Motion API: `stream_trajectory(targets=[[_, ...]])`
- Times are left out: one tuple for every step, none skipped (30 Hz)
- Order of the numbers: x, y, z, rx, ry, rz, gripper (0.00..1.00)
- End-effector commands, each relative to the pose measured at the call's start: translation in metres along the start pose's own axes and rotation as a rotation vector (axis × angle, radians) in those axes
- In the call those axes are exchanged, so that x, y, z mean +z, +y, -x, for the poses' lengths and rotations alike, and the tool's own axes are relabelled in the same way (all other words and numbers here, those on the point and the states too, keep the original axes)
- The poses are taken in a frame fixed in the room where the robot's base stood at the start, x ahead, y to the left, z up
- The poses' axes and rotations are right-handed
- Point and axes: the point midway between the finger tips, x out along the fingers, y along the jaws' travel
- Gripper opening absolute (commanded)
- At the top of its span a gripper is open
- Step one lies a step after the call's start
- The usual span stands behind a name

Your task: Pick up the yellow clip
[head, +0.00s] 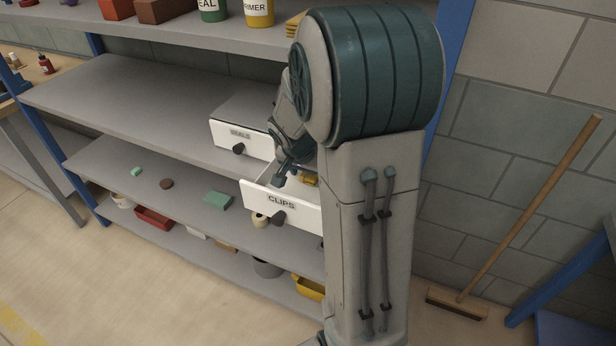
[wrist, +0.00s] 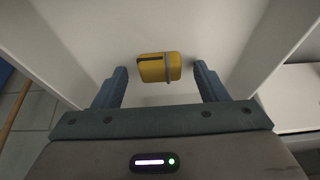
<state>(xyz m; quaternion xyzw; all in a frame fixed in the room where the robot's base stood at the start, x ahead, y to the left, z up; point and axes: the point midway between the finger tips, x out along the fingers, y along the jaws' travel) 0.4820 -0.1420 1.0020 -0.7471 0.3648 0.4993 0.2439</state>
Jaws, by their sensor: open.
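The yellow clip (wrist: 154,68) lies on the white floor of the open drawer marked CLIPS (head: 262,201). It has a grey band around one end. A bit of yellow also shows in the head view (head: 309,180), partly hidden by my arm. My gripper (wrist: 160,75) is open over the drawer, with one blue finger on each side of the clip. There are gaps between the clip and both fingers, and nothing is held. In the head view my gripper (head: 279,178) reaches down into the drawer.
A drawer marked SEALS (head: 240,138) stands behind and left of the open one. The drawer walls rise close around my gripper. A green block (head: 217,201) lies on the shelf to the left. A broom (head: 530,210) leans on the right wall.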

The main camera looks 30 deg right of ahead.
Motion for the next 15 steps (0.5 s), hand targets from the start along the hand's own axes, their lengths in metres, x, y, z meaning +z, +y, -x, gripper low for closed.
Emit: stream_trajectory(targets=[[0.0000, 0.0003, -0.0014, 0.000, 0.000, 0.000, 0.66], [0.0000, 0.0002, -0.0018, 0.000, 0.000, 0.000, 0.66], [-0.0001, 0.0003, -0.0019, 0.000, 0.000, 0.000, 0.66], [-0.0001, 0.0002, -0.0019, 0.000, 0.000, 0.000, 0.66], [-0.0001, 0.0003, -0.0018, 0.000, 0.000, 0.000, 0.66], [0.0000, 0.0002, -0.0018, 0.000, 0.000, 0.000, 0.66], [0.0000, 0.0003, -0.0017, 0.000, 0.000, 0.000, 0.66], [0.0000, 0.0002, -0.0017, 0.000, 0.000, 0.000, 0.61], [0.0000, 0.0002, -0.0017, 0.000, 0.000, 0.000, 0.50], [0.0000, 0.0002, -0.0017, 0.000, 0.000, 0.000, 0.41], [0.0000, 0.0002, -0.0016, 0.000, 0.000, 0.000, 0.33], [0.0000, 0.0002, -0.0016, 0.000, 0.000, 0.000, 0.22], [0.0000, 0.0002, -0.0016, 0.000, 0.000, 0.000, 0.19], [0.0000, 0.0002, -0.0016, 0.000, 0.000, 0.000, 0.19], [0.0000, 0.0002, -0.0015, 0.000, 0.000, 0.000, 0.19]])
